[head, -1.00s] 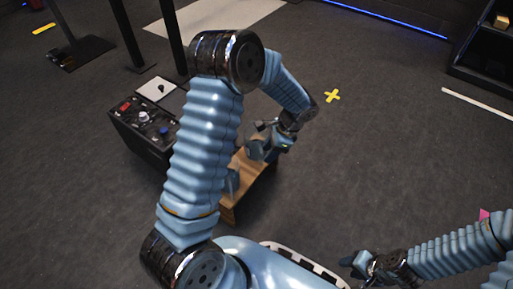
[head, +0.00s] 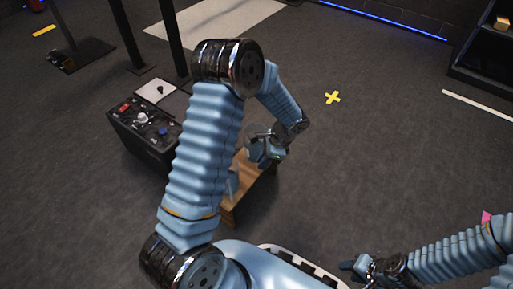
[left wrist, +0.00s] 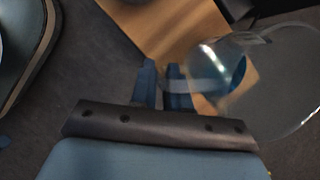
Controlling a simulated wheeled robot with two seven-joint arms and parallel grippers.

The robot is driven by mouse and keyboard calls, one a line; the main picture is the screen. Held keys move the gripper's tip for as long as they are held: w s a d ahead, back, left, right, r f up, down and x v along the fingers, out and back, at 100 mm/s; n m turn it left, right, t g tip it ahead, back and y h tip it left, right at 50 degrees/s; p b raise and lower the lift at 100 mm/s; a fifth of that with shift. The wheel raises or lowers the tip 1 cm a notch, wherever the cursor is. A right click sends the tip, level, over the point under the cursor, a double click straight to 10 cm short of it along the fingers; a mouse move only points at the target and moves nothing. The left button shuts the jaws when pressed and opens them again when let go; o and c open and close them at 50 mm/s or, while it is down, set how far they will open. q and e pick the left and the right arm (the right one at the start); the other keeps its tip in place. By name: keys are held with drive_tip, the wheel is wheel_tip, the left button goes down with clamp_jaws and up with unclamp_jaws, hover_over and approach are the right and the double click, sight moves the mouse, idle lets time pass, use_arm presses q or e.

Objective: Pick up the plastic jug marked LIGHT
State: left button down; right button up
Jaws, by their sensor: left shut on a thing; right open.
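A clear plastic jug (left wrist: 235,80) shows close beside my left fingers in the left wrist view, partly see-through, with a pale band across it. I cannot read any marking on it. My left gripper (left wrist: 163,85) is shut on part of the jug, with a narrow gap between its blue fingers. In the head view my left gripper (head: 268,157) is over the wooden stand (head: 262,178), and my arm hides much of the stand. I cannot tell whether the jug touches the stand. My right gripper (head: 347,266) is open and empty at the lower right.
A dark console (head: 130,131) with buttons and a pale panel stands left of the stand, partly behind my left arm. Dark posts (head: 128,35) rise behind it. A yellow cross (head: 332,97) marks the floor. Open floor lies right of the stand.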

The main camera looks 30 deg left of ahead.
use_arm(q)
drive_tip(key=shift+r, duration=0.1)
idle(0.3)
drive_tip(key=w+d+r+p, duration=0.4)
drive_tip(key=w+d+r, duration=0.5)
drive_tip(key=r, duration=0.3)
drive_tip(key=shift+w+d+r, duration=0.2)
drive_tip(key=shift+d+r, duration=0.2)
drive_tip(key=shift+d, duration=0.25)
idle(0.3)
